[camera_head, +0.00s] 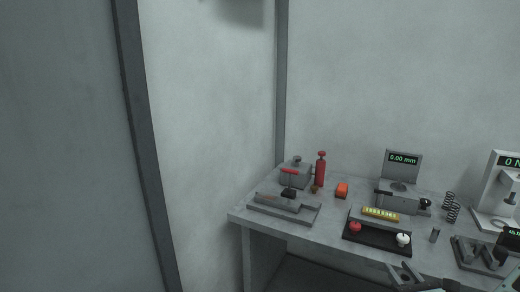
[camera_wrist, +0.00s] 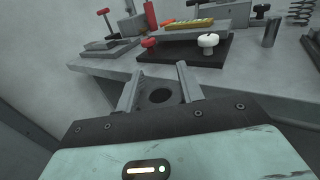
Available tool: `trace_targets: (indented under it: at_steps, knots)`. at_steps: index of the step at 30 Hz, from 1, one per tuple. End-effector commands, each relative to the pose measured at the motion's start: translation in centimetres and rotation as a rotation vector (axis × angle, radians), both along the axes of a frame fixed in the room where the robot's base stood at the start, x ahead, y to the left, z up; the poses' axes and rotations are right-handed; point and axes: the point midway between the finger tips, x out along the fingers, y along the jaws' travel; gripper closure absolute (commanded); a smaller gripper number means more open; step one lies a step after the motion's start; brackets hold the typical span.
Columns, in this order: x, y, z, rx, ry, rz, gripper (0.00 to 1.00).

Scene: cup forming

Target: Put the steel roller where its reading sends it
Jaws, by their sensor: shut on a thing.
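My gripper (camera_wrist: 158,78) is at the bottom of the head view (camera_head: 406,273), in front of the table's front edge. Its fingers are shut on a grey piece with a dark round opening (camera_wrist: 161,95), seen between them in the wrist view; I cannot tell if this is the steel roller. A small upright steel cylinder (camera_head: 435,236) stands on the table right of the black tray, and also shows in the wrist view (camera_wrist: 271,32). The gauge (camera_head: 403,170) reads 0.00 mm.
The black tray (camera_head: 376,239) carries a red knob (camera_head: 355,227), a white knob (camera_head: 403,240) and a yellow strip (camera_head: 381,214). Springs (camera_head: 451,208) and a 0 N press (camera_head: 497,196) stand right.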

Motion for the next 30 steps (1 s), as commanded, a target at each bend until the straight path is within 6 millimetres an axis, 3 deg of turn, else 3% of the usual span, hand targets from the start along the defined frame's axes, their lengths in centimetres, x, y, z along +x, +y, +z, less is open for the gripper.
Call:
trace_targets:
  at_steps: [1,6,15,30]
  knots:
    - [-0.4,1.2,-1.3,0.007,0.005,0.001,0.91]
    - [-1.4,3.8,-4.0,0.003,0.002,-0.005,0.91]
    - [-2.6,7.0,-7.4,0.002,0.001,-0.009,0.91]
    - [-2.6,6.8,-7.4,0.004,0.002,-0.014,0.91]
